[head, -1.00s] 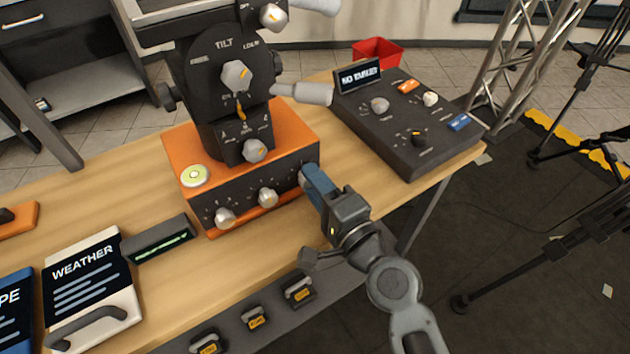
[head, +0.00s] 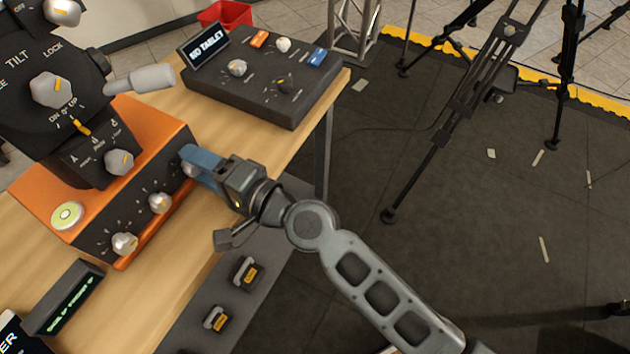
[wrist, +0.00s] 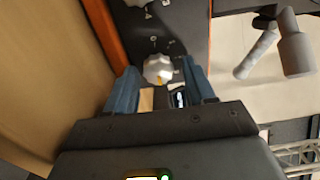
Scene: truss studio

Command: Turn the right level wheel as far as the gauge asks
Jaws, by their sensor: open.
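The right level wheel (wrist: 158,69) is a pale scalloped knob with an orange mark on the dark front panel of the orange base (head: 155,124). In the head view my gripper (head: 188,165) mostly hides it. In the wrist view the wheel lies between the two blue fingertips of my open gripper (wrist: 158,80); I cannot tell whether they touch it. The middle wheel (head: 160,202) and left wheel (head: 125,243) sit along the same panel. A gauge box (head: 68,297) with green text, too small to read, stands at the lower left. A round bubble level (head: 68,215) is on the base.
The tilt head (head: 52,120) with a grey handle (head: 145,79) rises above the base. A dark control box (head: 262,83) stands at the table's far end. Several tripods (head: 470,110) stand on the floor at right. Clips (head: 247,273) line the front edge.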

